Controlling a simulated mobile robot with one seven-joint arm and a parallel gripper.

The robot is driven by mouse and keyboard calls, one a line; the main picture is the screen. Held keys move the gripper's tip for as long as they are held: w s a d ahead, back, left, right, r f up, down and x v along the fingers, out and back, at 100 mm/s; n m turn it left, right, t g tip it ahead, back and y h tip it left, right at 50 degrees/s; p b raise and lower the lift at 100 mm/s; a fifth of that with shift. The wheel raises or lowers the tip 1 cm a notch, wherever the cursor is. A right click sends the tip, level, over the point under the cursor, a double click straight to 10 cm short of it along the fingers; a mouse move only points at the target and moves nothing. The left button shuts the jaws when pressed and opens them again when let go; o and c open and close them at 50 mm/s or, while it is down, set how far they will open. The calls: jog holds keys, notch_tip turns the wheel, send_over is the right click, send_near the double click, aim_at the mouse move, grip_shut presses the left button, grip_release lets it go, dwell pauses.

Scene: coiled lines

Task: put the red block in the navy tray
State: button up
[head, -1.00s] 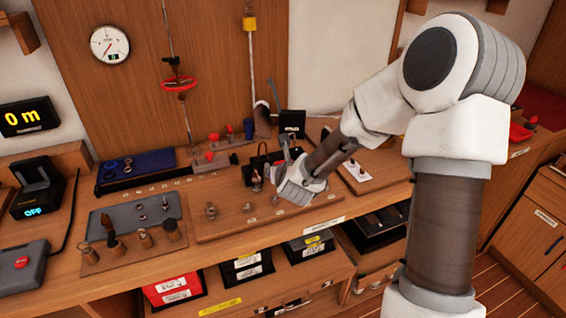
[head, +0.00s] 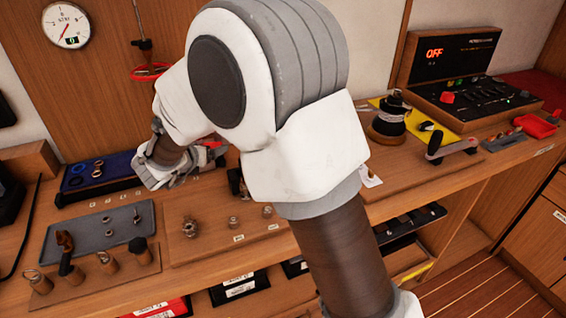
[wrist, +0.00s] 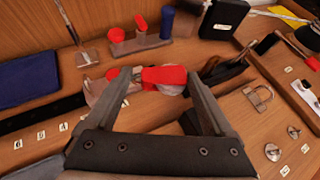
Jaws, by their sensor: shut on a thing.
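The red block (wrist: 163,75) shows between the fingertips of my gripper (wrist: 160,82) in the wrist view, with a pale grey part below it. My gripper is shut on it. In the head view my gripper (head: 208,155) is low over the back of the bench, just right of the navy tray, and my arm partly covers it. The navy tray (head: 125,162) lies against the back wall at left and holds a few rings. It also shows at the left edge of the wrist view (wrist: 25,75).
A rack with red and blue pegs (wrist: 140,40) stands behind my fingertips. A grey tray (head: 100,230) with small parts lies in front of the navy tray, with wooden-handled tools (head: 105,262) before it. A wooden board (head: 260,245) carries metal fittings.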

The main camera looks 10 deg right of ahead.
aim_at(209, 187)
jog(key=f, duration=0.3)
jog(key=a+f+b, duration=0.1)
jog(key=f, duration=0.2)
jog(key=f+b, duration=0.1)
jog(key=f, duration=0.2)
jog(key=shift+a+f, duration=0.25)
jog(key=shift+f, duration=0.15)
jog(key=shift+f, duration=0.2)
jog(key=o, duration=1.4)
jog(key=shift+o, duration=0.2)
jog(key=shift+r, duration=0.15)
jog(key=shift+s+r, duration=0.15)
jog(key=p+v, duration=0.1)
jog(key=v, duration=1)
jog(key=shift+s+a+r, duration=0.1)
jog(key=shift+s+a, duration=0.1)
jog(key=shift+s, duration=0.15)
